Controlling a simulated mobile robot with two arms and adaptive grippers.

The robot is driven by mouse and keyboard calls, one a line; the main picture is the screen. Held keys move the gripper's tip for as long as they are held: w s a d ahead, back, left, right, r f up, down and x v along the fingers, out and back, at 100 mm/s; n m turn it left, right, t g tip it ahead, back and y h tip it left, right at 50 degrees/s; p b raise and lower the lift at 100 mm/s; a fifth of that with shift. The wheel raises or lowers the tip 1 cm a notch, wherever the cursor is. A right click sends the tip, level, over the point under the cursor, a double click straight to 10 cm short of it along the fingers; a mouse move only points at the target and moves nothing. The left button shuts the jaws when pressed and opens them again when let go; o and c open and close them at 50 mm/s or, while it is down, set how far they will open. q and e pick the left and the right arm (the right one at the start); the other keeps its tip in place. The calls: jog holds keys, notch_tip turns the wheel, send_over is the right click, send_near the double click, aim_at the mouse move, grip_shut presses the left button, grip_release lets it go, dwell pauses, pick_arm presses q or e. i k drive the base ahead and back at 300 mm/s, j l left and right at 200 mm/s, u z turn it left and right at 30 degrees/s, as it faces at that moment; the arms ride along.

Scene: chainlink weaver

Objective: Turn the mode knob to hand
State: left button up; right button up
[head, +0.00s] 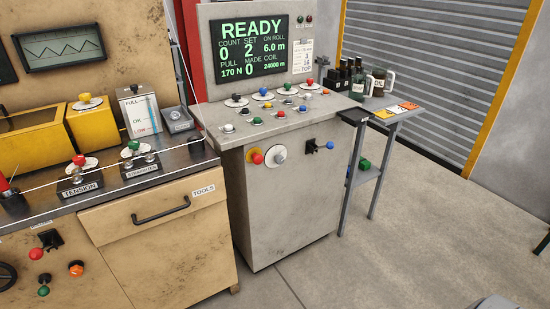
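A grey control console (285,210) stands in the middle with a lit screen (248,46) reading READY. Neither gripper shows.
A tan workbench (170,245) with tension and straightener controls stands left of the console. A thin wire runs across its top. A small side table (385,118) with bottles and a mug stands right. The floor (410,235) in front is mostly clear.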

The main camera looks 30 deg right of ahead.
aim_at(280, 159)
jog(key=i+l+u, duration=0.15)
jog(key=l, duration=0.4)
jog(key=i+l+u, duration=0.2)
jog(key=l, duration=0.3)
jog(key=i+l+u, duration=0.15)
jog(key=l, duration=0.45)
jog(key=l+u, duration=0.15)
jog(key=l, duration=0.4)
